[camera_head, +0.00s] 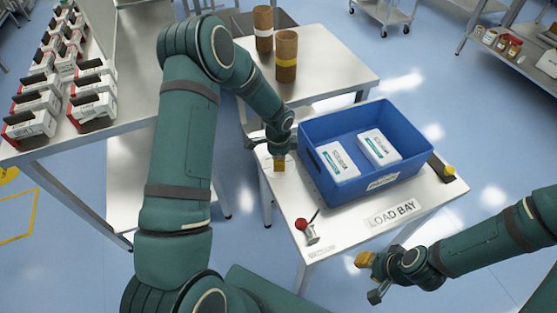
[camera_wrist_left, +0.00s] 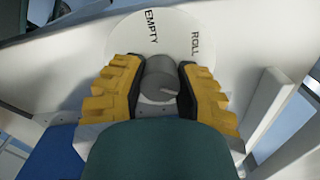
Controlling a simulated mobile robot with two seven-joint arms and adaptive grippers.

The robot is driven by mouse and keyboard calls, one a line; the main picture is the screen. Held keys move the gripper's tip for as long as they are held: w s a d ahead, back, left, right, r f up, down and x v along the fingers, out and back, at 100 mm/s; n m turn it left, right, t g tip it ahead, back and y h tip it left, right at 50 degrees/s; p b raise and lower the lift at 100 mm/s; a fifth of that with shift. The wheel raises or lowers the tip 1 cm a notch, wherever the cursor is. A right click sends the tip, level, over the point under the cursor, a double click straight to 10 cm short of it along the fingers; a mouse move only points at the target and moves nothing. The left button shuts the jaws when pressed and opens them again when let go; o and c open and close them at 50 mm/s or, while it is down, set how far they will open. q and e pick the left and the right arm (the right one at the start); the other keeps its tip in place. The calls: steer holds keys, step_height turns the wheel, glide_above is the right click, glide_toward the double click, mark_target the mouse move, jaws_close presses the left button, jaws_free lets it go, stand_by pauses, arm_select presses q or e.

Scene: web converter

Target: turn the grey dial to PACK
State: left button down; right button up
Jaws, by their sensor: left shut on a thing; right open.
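The grey dial (camera_wrist_left: 160,76) sits between the yellow-padded fingers of my left gripper (camera_wrist_left: 160,95) in the left wrist view, and the gripper is shut on it. Behind it is a round white plate (camera_wrist_left: 174,36) with the words EMPTY and ROLL showing. The PACK word is not in sight, and the lower part of the plate is hidden by the gripper. In the head view my left gripper (camera_head: 279,163) is at the left edge of the load bay table, and the dial is hidden there. My right gripper (camera_head: 368,275) is open and empty, in front of the table.
A blue bin (camera_head: 366,184) with two white boxes stands on the table marked LOAD BAY (camera_head: 392,214). A red-knobbed lever (camera_head: 303,226) is at the table's front left corner. Two brown rolls (camera_head: 286,57) stand behind. Several boxes (camera_head: 92,105) line the left bench.

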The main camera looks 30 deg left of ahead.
arm_select(q)
steer(key=shift+s+f, duration=0.1)
steer(key=c, duration=0.6)
jaws_free()
steer(key=shift+r, duration=0.65)
step_height(320, 180, up, 11)
steer(key=shift+f, duration=0.15)
